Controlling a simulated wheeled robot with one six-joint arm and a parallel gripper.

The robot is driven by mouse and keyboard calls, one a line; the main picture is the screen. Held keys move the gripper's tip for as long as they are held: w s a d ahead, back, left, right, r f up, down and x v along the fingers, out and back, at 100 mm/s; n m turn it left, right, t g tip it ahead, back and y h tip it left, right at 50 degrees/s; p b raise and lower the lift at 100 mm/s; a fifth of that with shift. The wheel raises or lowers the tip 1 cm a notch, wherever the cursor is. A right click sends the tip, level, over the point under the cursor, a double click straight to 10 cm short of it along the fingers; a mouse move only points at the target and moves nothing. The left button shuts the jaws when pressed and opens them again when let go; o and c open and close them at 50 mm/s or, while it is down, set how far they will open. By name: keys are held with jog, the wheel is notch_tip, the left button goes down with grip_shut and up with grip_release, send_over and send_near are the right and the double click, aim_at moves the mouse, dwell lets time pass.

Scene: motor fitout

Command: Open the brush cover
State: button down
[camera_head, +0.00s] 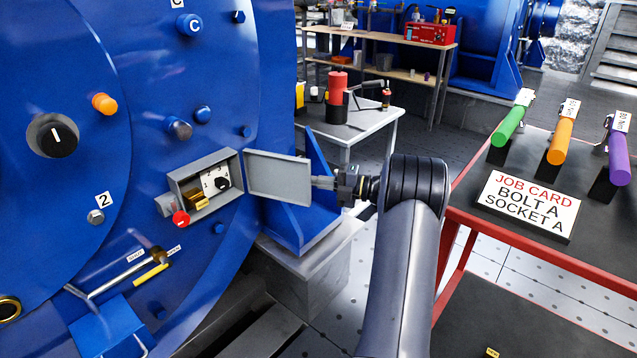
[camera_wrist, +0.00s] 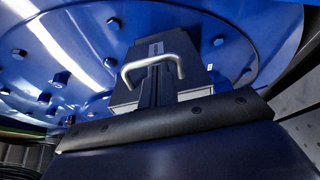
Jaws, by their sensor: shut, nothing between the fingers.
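The brush cover (camera_head: 278,177) is a flat grey door on a small grey box (camera_head: 176,184) fixed to the blue motor. It stands swung out to the right of the box, and the box's inside shows. Inside are a pale plate with a black knob (camera_head: 222,183) and a brass-coloured block (camera_head: 198,201). My gripper (camera_head: 322,182) is shut and empty, at the cover's right outer edge; I cannot tell whether it touches. In the wrist view, a silver U-shaped handle (camera_wrist: 153,66) crosses just beyond my shut fingers (camera_wrist: 157,90).
A red knob (camera_head: 181,218) sits at the box's lower left. A blue bracket (camera_head: 318,190) stands behind the cover. A red-framed bench (camera_head: 535,225) on the right bears coloured tools and a job card (camera_head: 528,204). A small table (camera_head: 368,122) stands behind.

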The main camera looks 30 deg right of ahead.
jog(key=shift+w+d, duration=0.1)
dwell(0.4)
notch_tip(320, 180, up, 10)
jog(key=p, duration=0.3)
jog(key=shift+p, duration=0.3)
notch_tip(320, 180, down, 10)
jog(key=b, duration=0.3)
jog(key=shift+s+a, duration=0.2)
jog(key=shift+s, duration=0.05)
